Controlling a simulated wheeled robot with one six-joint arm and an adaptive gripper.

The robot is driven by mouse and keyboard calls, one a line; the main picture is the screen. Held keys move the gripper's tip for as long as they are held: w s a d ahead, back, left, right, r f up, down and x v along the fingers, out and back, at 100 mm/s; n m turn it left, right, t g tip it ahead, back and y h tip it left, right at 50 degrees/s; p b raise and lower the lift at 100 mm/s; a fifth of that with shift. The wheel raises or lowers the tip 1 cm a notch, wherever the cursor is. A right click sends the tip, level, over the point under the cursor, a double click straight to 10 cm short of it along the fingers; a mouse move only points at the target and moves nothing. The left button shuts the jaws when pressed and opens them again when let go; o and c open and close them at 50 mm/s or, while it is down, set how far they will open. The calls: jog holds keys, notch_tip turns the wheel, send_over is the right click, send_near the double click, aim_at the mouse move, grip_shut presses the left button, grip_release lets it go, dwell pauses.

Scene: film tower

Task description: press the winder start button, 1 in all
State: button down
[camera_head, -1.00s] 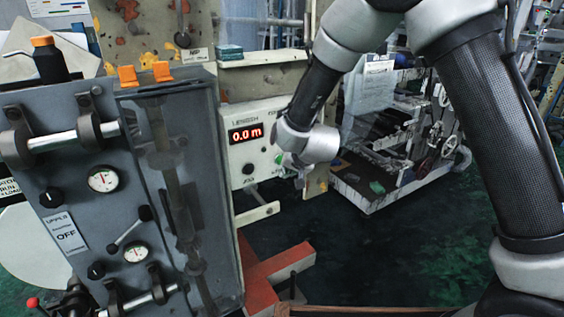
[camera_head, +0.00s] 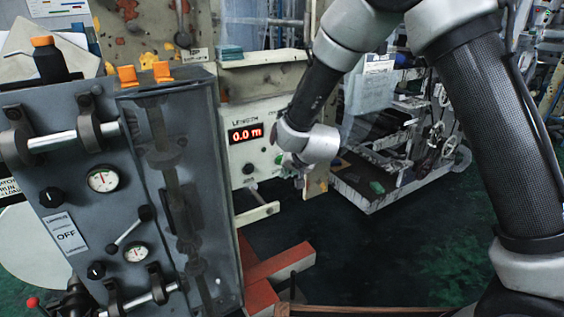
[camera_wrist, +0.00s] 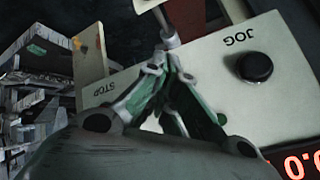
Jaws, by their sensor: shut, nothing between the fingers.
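The winder control panel (camera_head: 240,152) is cream-white, with a red lit display (camera_head: 245,134) reading 0.0 m. A small green spot (camera_head: 278,160), which looks like the start button, shows beside my wrist in the head view. A black JOG button (camera_head: 248,168) is to its lower left; it also shows in the wrist view (camera_wrist: 254,67). My gripper (camera_head: 298,180) is shut and empty, close in front of the panel's right part. In the wrist view its closed fingertips (camera_wrist: 167,58) lie between the STOP and JOG labels. They hide the panel there, and I cannot tell whether they touch it.
A grey machine housing (camera_head: 75,185) with gauges and a clear cover stands left of the panel. A lever arm (camera_head: 258,212) juts out below the panel. A red floor beam (camera_head: 280,268) lies below. A low cart (camera_head: 380,190) stands to the right, with dark open floor before it.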

jog(key=shift+w+a, duration=0.1)
jog(key=shift+w, duration=0.05)
jog(key=shift+w+a, duration=0.15)
jog(key=shift+w, duration=0.05)
dwell(0.3)
